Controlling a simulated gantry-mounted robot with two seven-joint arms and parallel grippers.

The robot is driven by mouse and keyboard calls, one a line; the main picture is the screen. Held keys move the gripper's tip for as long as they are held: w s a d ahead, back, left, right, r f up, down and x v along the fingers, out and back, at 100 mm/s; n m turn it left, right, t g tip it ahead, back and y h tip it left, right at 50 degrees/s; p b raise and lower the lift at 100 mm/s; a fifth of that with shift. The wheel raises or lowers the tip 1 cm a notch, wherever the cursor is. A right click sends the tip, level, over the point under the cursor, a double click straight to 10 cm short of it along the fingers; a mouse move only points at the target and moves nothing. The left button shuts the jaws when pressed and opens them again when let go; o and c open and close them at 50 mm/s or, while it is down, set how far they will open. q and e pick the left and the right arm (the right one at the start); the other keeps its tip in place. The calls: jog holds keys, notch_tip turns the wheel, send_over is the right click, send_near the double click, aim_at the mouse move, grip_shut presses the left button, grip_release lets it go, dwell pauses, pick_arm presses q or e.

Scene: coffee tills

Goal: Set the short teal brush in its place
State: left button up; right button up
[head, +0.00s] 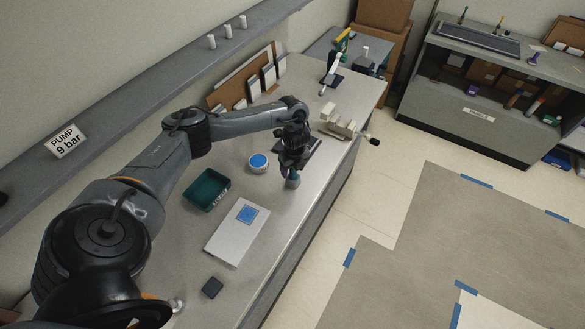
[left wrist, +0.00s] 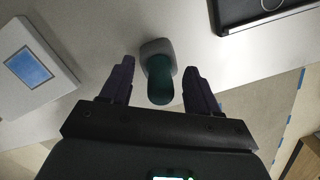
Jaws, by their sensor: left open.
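The short teal brush (left wrist: 160,82) stands between the two spread fingers of my left gripper (left wrist: 158,82) in the left wrist view. Its lower end is a grey rounded block (left wrist: 156,48) close to the bench top. In the head view the gripper (head: 291,172) points down over the bench near its front edge. The brush's lower part (head: 292,182) shows just below the fingers, and the rest is hidden by them. My right gripper is not in view.
A dark tray (left wrist: 222,12) lies behind the gripper. A pale clamp-like device (head: 340,126) is farther back. The bench front edge is close.

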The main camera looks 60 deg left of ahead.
pick_arm(q)
jog(key=r, duration=0.6)
jog(key=shift+d+p, duration=0.3)
jog(key=shift+p, duration=0.05)
jog(key=r, duration=0.1)
jog(key=r+p, duration=0.2)
jog(key=shift+d+r, duration=0.25)
jog(key=shift+r, duration=0.1)
jog(key=shift+d+r+p, duration=0.1)
jog(key=shift+r+p, duration=0.35)
jog(key=shift+d, duration=0.1)
